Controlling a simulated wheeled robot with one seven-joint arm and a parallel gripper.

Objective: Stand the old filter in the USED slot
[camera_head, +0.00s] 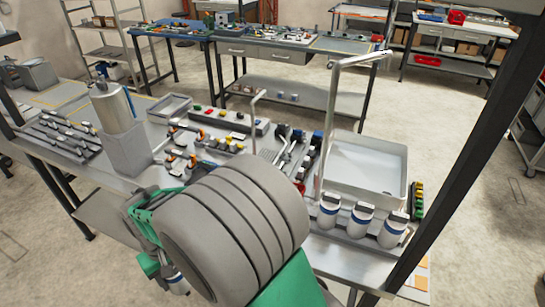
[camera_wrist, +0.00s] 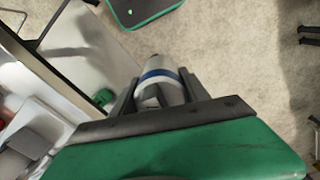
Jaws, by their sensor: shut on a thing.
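My gripper (camera_wrist: 158,90) is shut on a filter (camera_wrist: 160,72), a whitish cylinder with a blue band, between its two dark fingers in the wrist view. Part of the held filter (camera_head: 178,284) also shows in the head view, low at the left beneath my arm, over the floor in front of the bench. Three similar white filters with blue bands and grey tops, a left one (camera_head: 328,211), a middle one (camera_head: 358,220) and a right one (camera_head: 392,230), stand in a row at the bench's front right. I cannot make out a USED label; my arm hides part of the bench.
A large grey tray (camera_head: 366,163) lies behind the row of filters, with a tall metal frame (camera_head: 328,130) at its left. A metal cylinder on a block (camera_head: 122,135) stands at the left. Small parts crowd the middle. A dark post (camera_head: 455,150) rises at the right.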

